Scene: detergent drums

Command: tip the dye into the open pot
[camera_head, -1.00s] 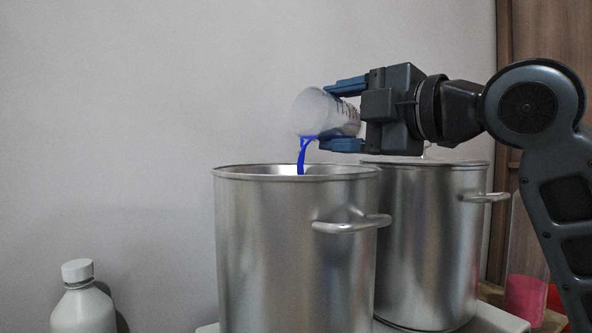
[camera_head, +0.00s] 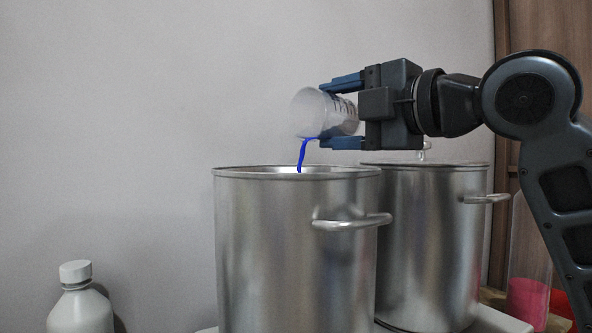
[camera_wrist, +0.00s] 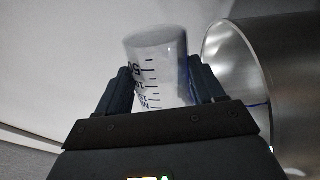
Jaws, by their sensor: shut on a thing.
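My gripper (camera_head: 343,112) is shut on a translucent white measuring cup (camera_head: 312,112) with dark graduation marks, which also shows between the fingers in the wrist view (camera_wrist: 158,65). The cup is tipped over, its mouth to the left, above the near steel pot. A thin stream of blue dye (camera_head: 303,155) falls from the cup's lower lip inside the rim of the open pot (camera_head: 290,250). The pot also shows at the right of the wrist view (camera_wrist: 290,80). How much dye is left in the cup, and the pot's contents, are hidden.
A second steel pot (camera_head: 425,240), apparently lidded with a small knob, stands behind to the right. A white capped bottle (camera_head: 80,308) stands at lower left. A clear vessel with pink contents (camera_head: 527,302) is at lower right. The wall is behind.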

